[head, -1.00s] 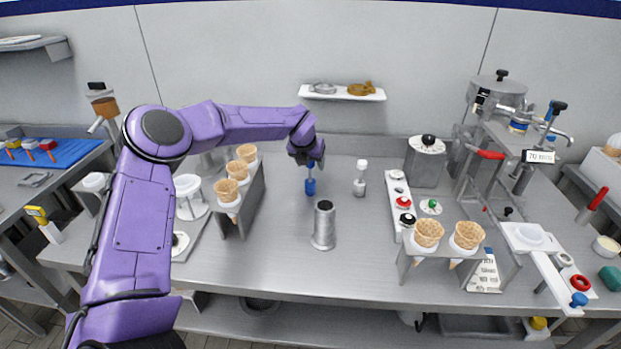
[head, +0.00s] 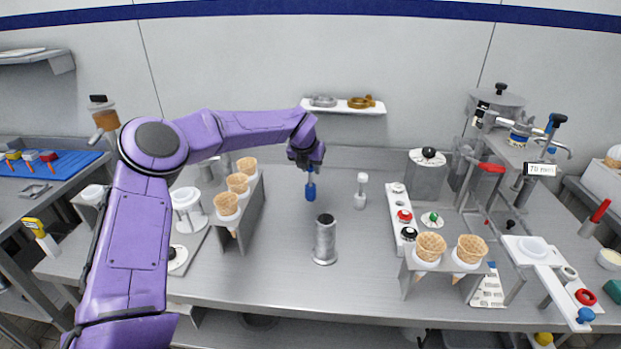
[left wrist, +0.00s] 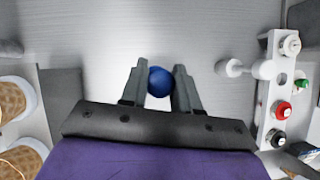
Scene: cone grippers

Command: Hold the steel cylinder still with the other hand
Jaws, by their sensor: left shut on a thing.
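The steel cylinder (head: 325,240) stands upright on the steel table, with a dark top. My left gripper (head: 309,165) is above the table behind the cylinder, apart from it. It is shut on a small blue object (head: 311,190), which hangs below the fingers. In the left wrist view the round blue end (left wrist: 160,82) sits between the two fingers (left wrist: 160,88). The cylinder is not seen in the left wrist view. My right gripper is not in view.
A rack of cones (head: 237,205) stands left of the cylinder and another cone holder (head: 428,262) stands right. The table around the cylinder is clear.

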